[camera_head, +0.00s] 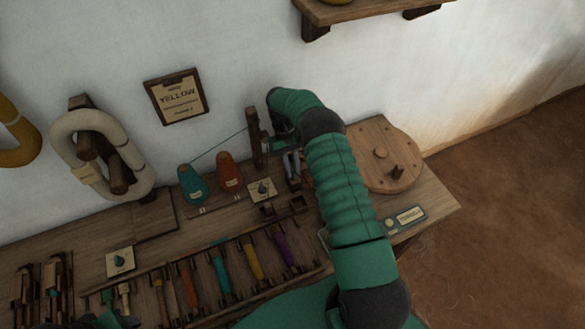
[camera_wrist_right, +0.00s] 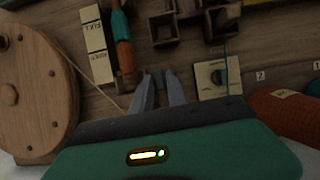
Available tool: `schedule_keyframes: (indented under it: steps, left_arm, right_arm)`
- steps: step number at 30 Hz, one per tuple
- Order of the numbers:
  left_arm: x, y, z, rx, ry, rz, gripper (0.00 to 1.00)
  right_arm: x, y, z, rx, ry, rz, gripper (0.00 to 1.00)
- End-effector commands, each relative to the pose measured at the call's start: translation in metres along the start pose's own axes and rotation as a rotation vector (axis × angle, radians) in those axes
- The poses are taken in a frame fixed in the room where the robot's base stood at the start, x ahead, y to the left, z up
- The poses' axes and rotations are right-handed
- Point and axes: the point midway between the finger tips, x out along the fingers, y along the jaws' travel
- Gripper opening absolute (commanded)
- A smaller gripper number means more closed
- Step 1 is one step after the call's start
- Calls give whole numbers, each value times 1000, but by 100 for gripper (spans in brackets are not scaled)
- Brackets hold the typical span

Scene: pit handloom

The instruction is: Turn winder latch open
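A pale plate with a small dark turning knob (camera_head: 262,190) sits on the bench beside the winder; it also shows in the right wrist view (camera_wrist_right: 217,76), right of my fingers. I cannot tell for sure that this is the winder latch. The winder's round wooden wheel (camera_head: 382,153) stands at the right, and at the left edge of the wrist view (camera_wrist_right: 35,95). My right gripper (camera_head: 292,168) points down between the knob plate and the wheel. In the wrist view its two fingers (camera_wrist_right: 159,80) are apart with nothing visible between them.
An orange and teal bobbin (camera_wrist_right: 122,48) lies just ahead of my right fingers. Teal (camera_head: 192,185) and orange (camera_head: 229,172) cones stand left of the plate. A rack of coloured bobbins (camera_head: 220,270) lies in front. A wooden post (camera_head: 255,138) rises behind.

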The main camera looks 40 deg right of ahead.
Motion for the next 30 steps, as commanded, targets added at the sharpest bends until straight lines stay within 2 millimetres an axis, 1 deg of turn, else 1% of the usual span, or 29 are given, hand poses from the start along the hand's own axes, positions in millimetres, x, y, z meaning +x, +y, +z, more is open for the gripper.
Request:
schedule_keyframes:
  steps: [1, 2, 3, 10, 12, 14, 19, 22, 26, 30]
  left_arm:
    - [0, 0, 0, 0, 0, 0, 59]
    - [0, 0, 0, 0, 0, 0, 59]
    - [0, 0, 0, 0, 0, 0, 59]
    - [0, 0, 0, 0, 0, 0, 59]
    - [0, 0, 0, 0, 0, 0, 59]
    - [1, 0, 0, 0, 0, 0, 59]
    - [3, 0, 1, 0, 0, 0, 59]
    - [3, 0, 1, 0, 0, 0, 59]
    - [3, 0, 1, 0, 0, 0, 59]
    - [3, 0, 1, 0, 0, 0, 59]
  right_arm:
    - [0, 0, 0, 0, -1, 0, 27]
    - [0, 0, 1, 1, -2, 0, 31]
    - [0, 0, 1, 1, -2, 0, 32]
    - [0, 0, 2, 2, -4, -1, 32]
    - [-3, 0, 2, 2, -4, 0, 32]
    - [-10, 0, 0, 2, -1, 0, 32]
    - [-45, 1, -2, 1, -1, -1, 32]
    - [-61, 1, -2, 2, -2, -1, 32]
    - [-72, 1, -2, 0, -5, -1, 32]
    - [-74, 1, -1, 0, -6, -2, 32]
